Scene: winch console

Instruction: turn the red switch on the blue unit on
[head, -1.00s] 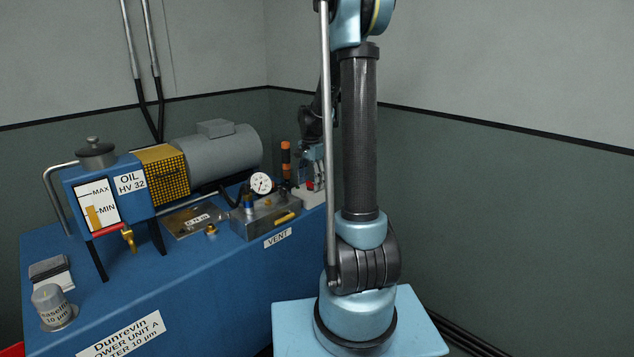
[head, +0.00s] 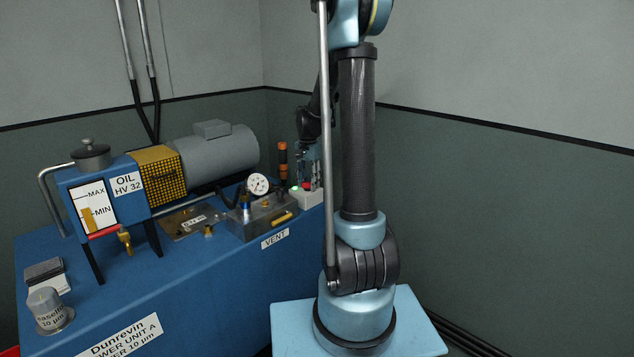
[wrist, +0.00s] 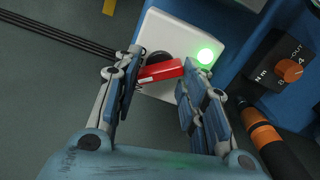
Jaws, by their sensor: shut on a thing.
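The blue unit (head: 170,290) fills the left of the head view. At its far right end is a white switch box (head: 317,198), which also shows in the wrist view (wrist: 170,28). The red switch (wrist: 162,71) is a bar on a dark round base, lying nearly crosswise in the wrist view. My gripper (wrist: 158,68) has its fingers on either side of this bar and is shut on it. A green lamp (wrist: 205,56) on the box glows; it also shows in the head view (head: 294,188). In the head view my arm partly hides the gripper's surroundings.
An orange knob on a dark box (wrist: 289,70) and an orange-and-black cylinder (wrist: 264,134) stand right of the switch box in the wrist view. A pressure gauge (head: 258,184) and a grey motor (head: 218,153) are on the unit. Grey floor shows left of the box.

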